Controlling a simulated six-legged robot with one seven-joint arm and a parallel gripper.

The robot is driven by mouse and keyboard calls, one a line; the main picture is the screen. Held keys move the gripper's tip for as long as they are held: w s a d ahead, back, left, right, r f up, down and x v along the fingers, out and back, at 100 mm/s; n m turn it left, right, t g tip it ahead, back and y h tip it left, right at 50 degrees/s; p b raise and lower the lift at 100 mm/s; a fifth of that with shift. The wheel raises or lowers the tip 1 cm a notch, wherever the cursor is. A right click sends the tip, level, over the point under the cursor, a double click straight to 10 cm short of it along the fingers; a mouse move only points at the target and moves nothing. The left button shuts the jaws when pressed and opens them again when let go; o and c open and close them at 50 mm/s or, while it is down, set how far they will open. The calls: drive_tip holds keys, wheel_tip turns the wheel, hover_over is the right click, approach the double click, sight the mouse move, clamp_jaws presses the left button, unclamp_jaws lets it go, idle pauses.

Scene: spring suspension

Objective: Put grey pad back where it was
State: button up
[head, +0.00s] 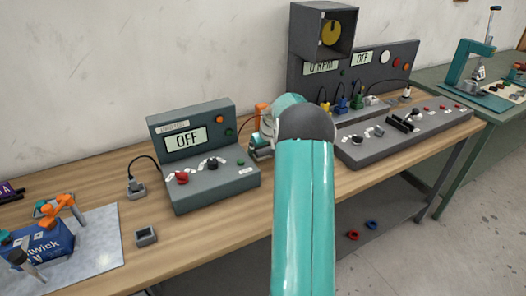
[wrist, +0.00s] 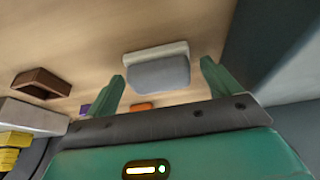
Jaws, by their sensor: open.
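A grey pad (wrist: 160,73) with a pale strip along its far edge shows in the wrist view, above the middle. My gripper (wrist: 165,80) is open, with one green finger on each side of the pad in the picture. A gap shows between the pad and each finger; I cannot tell whether the pad lies between the fingertips or beyond them. In the head view my teal arm reaches over the bench and hides most of the gripper and the pad.
A grey console reading OFF (head: 190,160) stands left of my arm on the wooden bench (head: 215,238). A long grey control panel (head: 405,135) lies to the right. A small open grey box (head: 146,236) sits near the front edge. The wrist view shows a brown open box (wrist: 42,82).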

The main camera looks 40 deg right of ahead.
drive_tip(key=v, duration=1.1)
drive_tip(key=shift+r, duration=0.35)
drive_tip(key=s+a+r+n, duration=0.15)
drive_tip(key=a+r, duration=0.45)
drive_tip(key=a, duration=0.7)
drive_tip(key=s+a+r+n, duration=0.15)
drive_tip(key=a+r, duration=0.35)
drive_tip(key=a, duration=0.8)
drive_tip(key=s+a+t+y, duration=0.1)
drive_tip(key=s+a, duration=1.9)
drive_tip(key=shift+s+f+n, duration=0.3)
drive_tip(key=shift+f, duration=0.15)
drive_tip(key=shift+a, duration=0.1)
